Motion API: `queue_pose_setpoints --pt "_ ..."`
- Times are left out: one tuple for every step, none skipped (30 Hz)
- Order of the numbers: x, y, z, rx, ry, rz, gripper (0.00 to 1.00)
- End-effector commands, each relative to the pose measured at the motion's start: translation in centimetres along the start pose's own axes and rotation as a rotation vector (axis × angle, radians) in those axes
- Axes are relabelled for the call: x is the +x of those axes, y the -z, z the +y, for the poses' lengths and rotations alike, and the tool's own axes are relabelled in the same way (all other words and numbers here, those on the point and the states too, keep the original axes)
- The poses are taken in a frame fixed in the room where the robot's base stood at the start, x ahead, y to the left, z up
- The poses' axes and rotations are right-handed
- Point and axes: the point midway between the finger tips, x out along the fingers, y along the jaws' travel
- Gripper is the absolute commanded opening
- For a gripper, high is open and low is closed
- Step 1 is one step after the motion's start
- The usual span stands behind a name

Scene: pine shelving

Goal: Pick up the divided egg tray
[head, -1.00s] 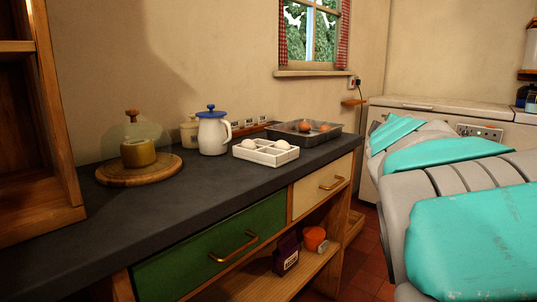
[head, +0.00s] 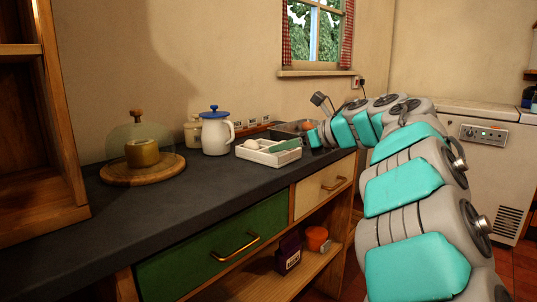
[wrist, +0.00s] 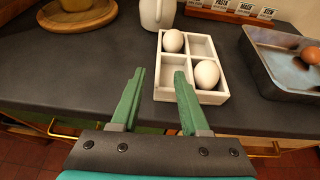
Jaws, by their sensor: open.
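The divided egg tray (wrist: 199,47) is a white box with four compartments on the dark counter. In the wrist view one white egg (wrist: 173,41) sits in its far left compartment and another egg (wrist: 207,75) in its near right one; the other compartments look empty. The tray also shows in the head view (head: 262,157), partly covered by a green finger. My gripper (wrist: 156,74) is open, with green fingers apart and nothing between them.
A grey metal pan (wrist: 280,66) with a brown-orange item stands right of the tray. A white jug with a blue lid (head: 216,133) stands behind it to the left. A glass dome on a round wooden board (head: 142,170) is farther left. The counter front is clear.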

Motion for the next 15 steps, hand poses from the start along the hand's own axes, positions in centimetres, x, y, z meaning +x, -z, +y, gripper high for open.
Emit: queue_pose_setpoints --pt "0.6 -0.1 0.1 0.001 -0.003 0.000 0.45" --pt "0.9 -0.1 0.1 0.001 -0.003 0.000 0.45" --pt "1.3 -0.1 0.2 0.001 -0.003 0.000 0.45" --pt "1.5 0.0 0.2 0.001 -0.003 0.000 0.45" --pt "1.7 0.0 0.2 0.001 -0.003 0.000 0.45" --pt "1.9 0.0 0.2 0.002 -0.002 -0.001 0.45" --pt "2.1 0.1 0.2 0.002 -0.001 -0.001 0.45" --pt "2.4 0.1 0.2 0.003 -0.001 -0.001 0.45" --pt "2.8 0.2 0.2 0.003 -0.001 -0.001 0.45" --pt "3.2 0.2 0.3 0.003 -0.001 -0.001 0.45" --pt "3.7 0.3 0.3 0.003 0.000 -0.002 0.45" --pt "4.2 0.4 0.3 0.003 0.000 -0.002 0.45" --pt "4.7 0.5 0.4 0.003 -0.001 -0.002 0.45" --pt "5.2 0.5 0.4 0.003 -0.002 -0.002 0.45" --pt "5.7 0.5 0.3 0.003 -0.003 -0.003 0.45"
